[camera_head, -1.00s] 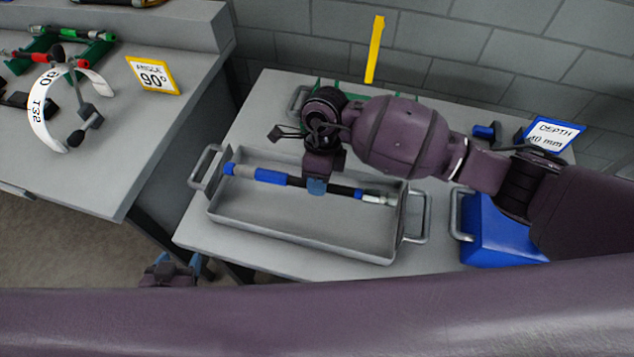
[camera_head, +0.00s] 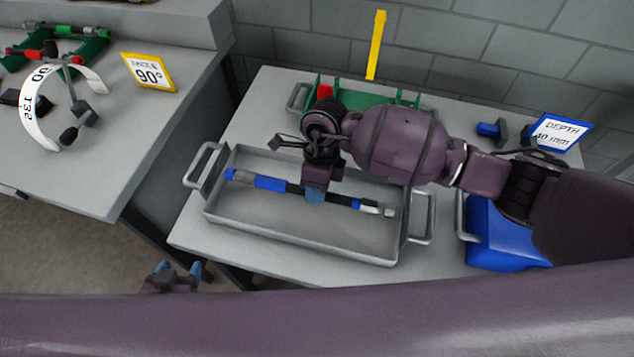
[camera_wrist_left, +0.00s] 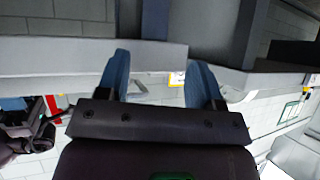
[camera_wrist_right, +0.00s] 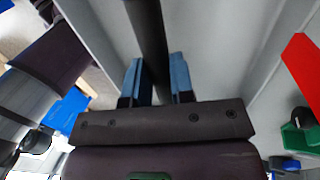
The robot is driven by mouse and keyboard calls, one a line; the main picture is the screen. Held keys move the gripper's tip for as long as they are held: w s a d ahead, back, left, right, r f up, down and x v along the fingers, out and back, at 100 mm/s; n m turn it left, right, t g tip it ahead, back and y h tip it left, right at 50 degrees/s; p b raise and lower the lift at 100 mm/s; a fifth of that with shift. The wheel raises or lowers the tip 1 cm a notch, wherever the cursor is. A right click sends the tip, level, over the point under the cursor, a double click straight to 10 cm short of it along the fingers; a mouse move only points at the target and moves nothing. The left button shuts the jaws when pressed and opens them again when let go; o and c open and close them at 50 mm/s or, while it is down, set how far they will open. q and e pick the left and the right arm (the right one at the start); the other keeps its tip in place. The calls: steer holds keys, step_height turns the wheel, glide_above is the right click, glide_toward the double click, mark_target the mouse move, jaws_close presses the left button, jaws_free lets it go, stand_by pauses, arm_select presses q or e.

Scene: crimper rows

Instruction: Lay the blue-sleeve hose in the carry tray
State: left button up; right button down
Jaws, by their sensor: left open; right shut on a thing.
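The blue-sleeve hose (camera_head: 270,183) is a dark tube with blue sleeves and light ends. It lies lengthwise within the walls of the grey carry tray (camera_head: 300,245) in the head view; whether it touches the floor I cannot tell. My right gripper (camera_head: 315,196) is shut on the middle of the hose from above. In the right wrist view the dark hose (camera_wrist_right: 148,30) runs between the blue fingertips (camera_wrist_right: 156,65). My left gripper (camera_head: 179,270) is open and empty, off the table's front edge; its spread fingers show in the left wrist view (camera_wrist_left: 160,75).
A green rack (camera_head: 405,97) with a red piece stands behind the tray. A blue box (camera_head: 495,235) and a depth sign (camera_head: 556,133) are at the right. A left bench holds a 90° sign (camera_head: 149,72) and a white curved gauge (camera_head: 33,110).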

mark_target(316, 208)
steer(key=shift+f+b, duration=0.8)
steer(key=shift+f, duration=0.95)
steer(key=shift+f, duration=0.1)
stand_by(0.3)
steer(key=c, duration=0.9)
jaws_free()
steer(key=shift+f, duration=0.1)
steer(key=v, duration=1.1)
steer(key=shift+p, duration=0.45)
steer(key=shift+s, duration=0.15)
